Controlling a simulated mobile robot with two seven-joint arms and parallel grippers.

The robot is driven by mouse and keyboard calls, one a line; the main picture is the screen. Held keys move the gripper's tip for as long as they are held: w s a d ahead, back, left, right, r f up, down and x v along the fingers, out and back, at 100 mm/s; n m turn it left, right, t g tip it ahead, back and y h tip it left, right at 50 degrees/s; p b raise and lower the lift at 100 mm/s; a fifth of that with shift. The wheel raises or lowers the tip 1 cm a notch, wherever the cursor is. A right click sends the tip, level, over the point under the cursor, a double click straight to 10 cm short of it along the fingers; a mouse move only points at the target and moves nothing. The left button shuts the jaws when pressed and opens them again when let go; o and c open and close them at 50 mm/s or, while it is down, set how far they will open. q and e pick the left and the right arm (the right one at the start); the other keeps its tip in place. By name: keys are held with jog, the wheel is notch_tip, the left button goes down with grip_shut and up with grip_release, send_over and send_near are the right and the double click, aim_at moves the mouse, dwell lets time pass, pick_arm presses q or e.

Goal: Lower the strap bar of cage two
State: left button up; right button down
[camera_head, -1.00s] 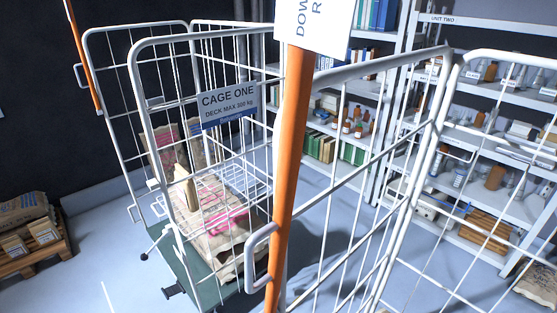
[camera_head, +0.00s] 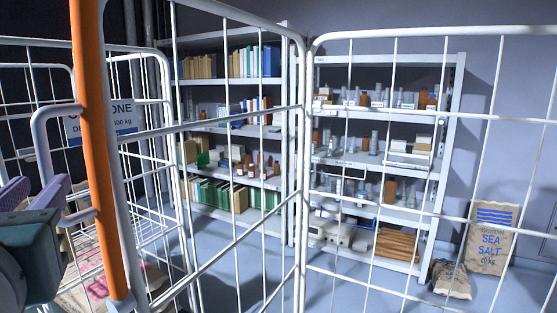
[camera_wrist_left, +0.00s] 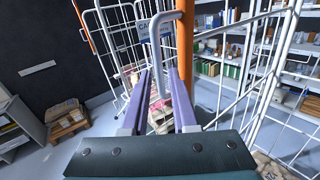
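The orange strap bar (camera_head: 97,170) stands upright at the near mesh cage (camera_head: 303,150), at the left of the head view. A white loop handle (camera_head: 43,140) sticks out from its left side. The bar (camera_wrist_left: 184,88) and handle (camera_wrist_left: 155,45) also show in the left wrist view. My left gripper (camera_head: 48,188) is at the handle's lower part, its purple fingers apart. In the wrist view the handle's upright runs between the two fingers (camera_wrist_left: 160,78), with gaps beside it; I cannot tell whether they touch. My right gripper is not in view.
Cage one, with its sign (camera_head: 124,118), stands behind the bar at left. Shelving (camera_head: 385,170) with bottles and books stands behind the mesh. A sea salt sack (camera_head: 490,238) leans at the right wall. A pallet with sacks (camera_wrist_left: 66,122) lies at left in the wrist view.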

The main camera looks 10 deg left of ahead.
aim_at(46, 177)
pick_arm(q)
jog(key=p+x, duration=0.1)
jog(key=x, duration=0.5)
jog(key=shift+w+a+r, duration=0.15)
jog(key=shift+w+a+p, duration=0.3)
jog(key=shift+w+a, duration=0.05)
jog(key=shift+w, duration=0.25)
grip_shut()
dwell(0.7)
